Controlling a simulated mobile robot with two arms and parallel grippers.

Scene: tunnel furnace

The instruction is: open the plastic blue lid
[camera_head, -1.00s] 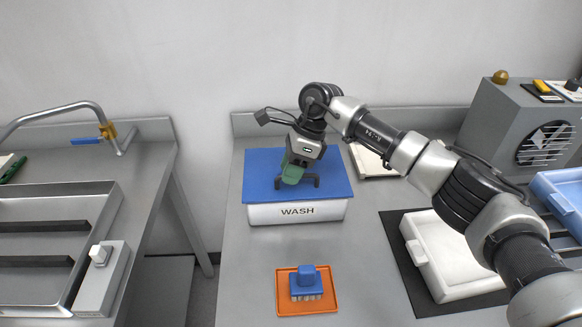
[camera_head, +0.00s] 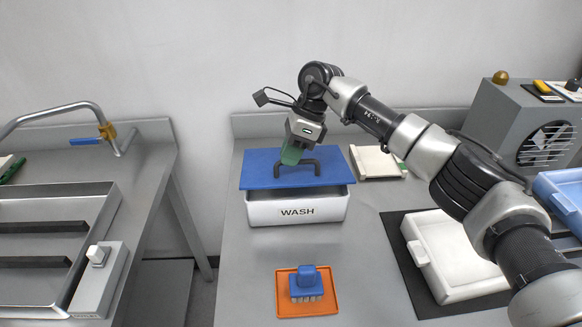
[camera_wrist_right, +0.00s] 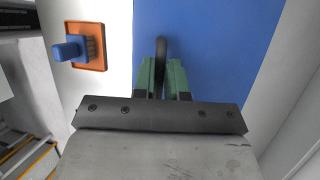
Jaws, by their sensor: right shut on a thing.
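The blue plastic lid (camera_head: 262,176) is raised a little above the white box marked WASH (camera_head: 262,212), with a dark gap showing along the front. A dark handle (camera_head: 297,164) stands on top of the lid. My right gripper (camera_head: 291,157) is shut on this handle and holds the lid up. In the right wrist view the green fingers (camera_wrist_right: 163,78) clasp the dark handle (camera_wrist_right: 161,52), with the blue lid (camera_wrist_right: 215,45) behind. The inside of the box is mostly hidden by the lid. My left gripper is not in view.
An orange tray (camera_head: 283,305) with a blue brush (camera_head: 307,283) lies in front of the box. A white container (camera_head: 455,255) on a black mat (camera_head: 395,228) is at right, a grey machine (camera_head: 505,128) behind it. A metal sink (camera_head: 100,192) is at left.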

